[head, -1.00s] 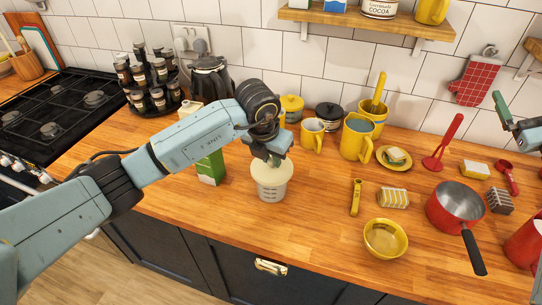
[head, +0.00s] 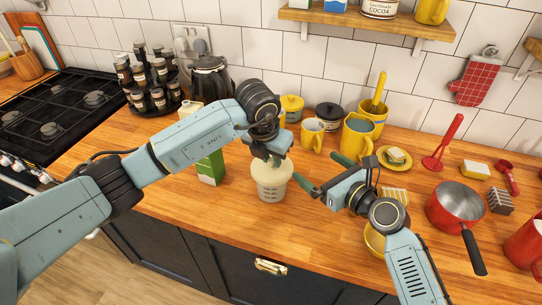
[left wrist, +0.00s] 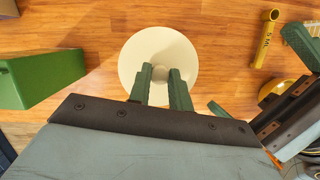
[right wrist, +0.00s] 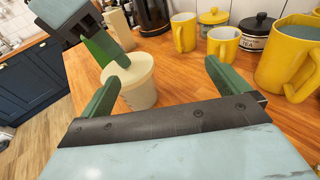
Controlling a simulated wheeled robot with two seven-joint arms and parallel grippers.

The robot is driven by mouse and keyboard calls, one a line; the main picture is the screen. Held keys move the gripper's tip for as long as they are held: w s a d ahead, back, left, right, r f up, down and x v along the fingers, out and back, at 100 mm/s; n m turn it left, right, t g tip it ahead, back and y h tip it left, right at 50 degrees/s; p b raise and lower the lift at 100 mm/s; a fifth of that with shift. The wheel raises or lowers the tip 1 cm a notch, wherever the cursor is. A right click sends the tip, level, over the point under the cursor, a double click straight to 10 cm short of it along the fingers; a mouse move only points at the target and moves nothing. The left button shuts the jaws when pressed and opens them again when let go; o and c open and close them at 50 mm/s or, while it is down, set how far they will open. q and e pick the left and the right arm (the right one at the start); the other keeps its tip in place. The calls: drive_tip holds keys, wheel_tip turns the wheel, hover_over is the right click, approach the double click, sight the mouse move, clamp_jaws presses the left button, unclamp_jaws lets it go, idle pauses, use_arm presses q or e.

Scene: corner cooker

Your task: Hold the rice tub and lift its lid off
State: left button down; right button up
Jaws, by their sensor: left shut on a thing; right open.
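In the right wrist view the tub is ahead, near the left finger.
A green carton (head: 211,167) stands left of the tub. Yellow mugs (head: 312,133) and a larger yellow jug (head: 356,138) stand behind. A yellow bowl (head: 374,243) is partly hidden under my right arm. A red pan (head: 455,203) is further right. Counter in front of the tub is clear.

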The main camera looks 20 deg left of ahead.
drive_tip(key=n+g, duration=0.1)
drive_tip(key=g, duration=0.1)
approach(281, 190)
drive_tip(key=x, duration=0.3)
drive_tip(key=shift+w+a+f, duration=0.2)
drive_tip(key=shift+f, duration=0.05)
drive_tip(key=shift+x, duration=4.85)
drive_tip(key=shift+w+d+f, duration=0.1)
drive_tip(key=shift+f, duration=0.1)
drive_tip(key=shift+c, duration=0.4)
drive_tip(key=c, duration=0.8)
